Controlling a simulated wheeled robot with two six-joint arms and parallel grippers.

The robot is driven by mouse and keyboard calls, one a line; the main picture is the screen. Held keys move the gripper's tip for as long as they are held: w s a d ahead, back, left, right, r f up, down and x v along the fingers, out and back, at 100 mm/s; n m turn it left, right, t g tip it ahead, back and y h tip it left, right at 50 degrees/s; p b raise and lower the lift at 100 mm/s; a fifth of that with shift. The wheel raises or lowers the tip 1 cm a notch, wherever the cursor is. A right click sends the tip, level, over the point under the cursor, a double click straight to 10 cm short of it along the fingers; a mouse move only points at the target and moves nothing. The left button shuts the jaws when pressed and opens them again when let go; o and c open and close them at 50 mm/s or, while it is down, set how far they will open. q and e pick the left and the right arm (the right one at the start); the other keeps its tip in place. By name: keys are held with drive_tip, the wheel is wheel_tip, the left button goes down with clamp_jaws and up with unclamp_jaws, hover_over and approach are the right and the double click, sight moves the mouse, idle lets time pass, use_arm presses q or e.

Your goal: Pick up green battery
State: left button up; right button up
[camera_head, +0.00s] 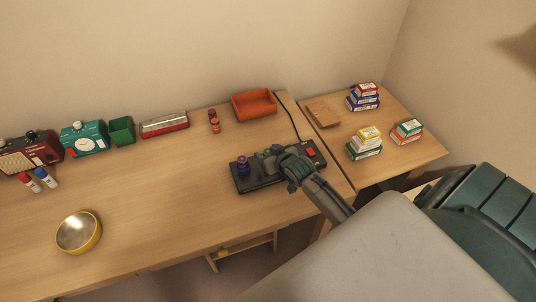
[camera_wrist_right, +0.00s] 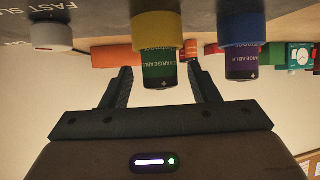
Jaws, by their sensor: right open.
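The green battery (camera_wrist_right: 159,66) stands in a yellow-ringed socket (camera_wrist_right: 158,28) of the dark charger; the wrist picture looks upside down. My right gripper (camera_wrist_right: 161,78) is open, with one finger on each side of the green battery and a visible gap at both sides. In the head view my right gripper (camera_head: 290,168) is over the black charger (camera_head: 262,182) and hides part of it; a bit of green shows beside it. A purple battery (camera_wrist_right: 241,64) stands in the blue-ringed socket beside the green one. It also shows in the head view (camera_head: 243,166). My left gripper is not in view.
A red switch (camera_head: 310,153) is at the charger's right end. An orange tray (camera_head: 254,105), a small red-orange bottle (camera_head: 214,122) and a red-and-grey box (camera_head: 164,125) stand behind. A yellow bowl (camera_head: 78,232) is at left. The desk between bowl and charger is clear.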

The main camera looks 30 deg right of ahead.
drive_tip(key=shift+x, duration=1.1)
drive_tip(key=c, duration=1.1)
drive_tip(key=shift+r, duration=0.1)
